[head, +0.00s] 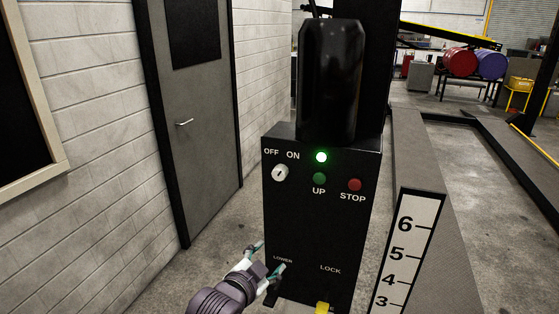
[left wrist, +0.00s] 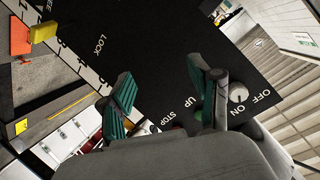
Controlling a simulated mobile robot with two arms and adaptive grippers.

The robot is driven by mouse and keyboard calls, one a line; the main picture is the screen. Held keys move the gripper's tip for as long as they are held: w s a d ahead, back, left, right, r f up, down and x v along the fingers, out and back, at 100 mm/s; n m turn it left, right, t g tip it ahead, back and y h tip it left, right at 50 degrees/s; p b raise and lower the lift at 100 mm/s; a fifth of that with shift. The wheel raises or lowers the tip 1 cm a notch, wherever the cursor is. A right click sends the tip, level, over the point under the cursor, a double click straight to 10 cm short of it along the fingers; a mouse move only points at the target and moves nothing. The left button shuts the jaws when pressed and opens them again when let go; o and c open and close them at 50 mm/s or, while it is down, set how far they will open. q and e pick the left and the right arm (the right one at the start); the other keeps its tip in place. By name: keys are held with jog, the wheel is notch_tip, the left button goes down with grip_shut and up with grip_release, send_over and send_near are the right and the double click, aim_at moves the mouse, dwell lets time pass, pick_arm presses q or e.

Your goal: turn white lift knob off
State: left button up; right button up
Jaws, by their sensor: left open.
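The white knob (head: 280,173) sits at the upper left of the black control box (head: 315,235), below the OFF and ON labels. Its small dark mark is too fine to read surely. A lit green lamp (head: 321,157) is right of ON. My left gripper (head: 266,264) is open and empty, low in front of the box by the LOWER label, well below the knob. In the left wrist view the knob (left wrist: 238,93) lies right of my open left gripper (left wrist: 160,70), outside its green-padded fingers. My right gripper is not in view.
A green UP button (head: 319,179) and a red STOP button (head: 355,185) are right of the knob. A yellow handle (head: 322,308) is below LOCK. A black cylinder (head: 331,80) stands on the box. A numbered scale (head: 407,250) is at the right. The space before the knob is clear.

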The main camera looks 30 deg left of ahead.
aim_at(277, 177)
pick_arm(q)
notch_tip(277, 177, up, 13)
jog(key=a+t+y, duration=0.2)
jog(key=t, duration=0.1)
jog(key=shift+m, duration=0.4)
jog(key=p+x, duration=0.1)
jog(key=x, duration=0.3)
jog(key=p+x, duration=0.2)
jog(key=x, duration=0.2)
jog(key=r+p+x, duration=0.1)
jog(key=p+x, duration=0.1)
jog(key=x, duration=0.1)
jog(key=shift+w+a, duration=0.35)
jog(key=shift+a, duration=0.05)
jog(key=shift+w+a+f+p, duration=0.15)
jog(key=shift+w+p, duration=0.25)
jog(key=shift+w, duration=0.3)
jog(key=c, duration=1.1)
jog(key=shift+c, duration=0.2)
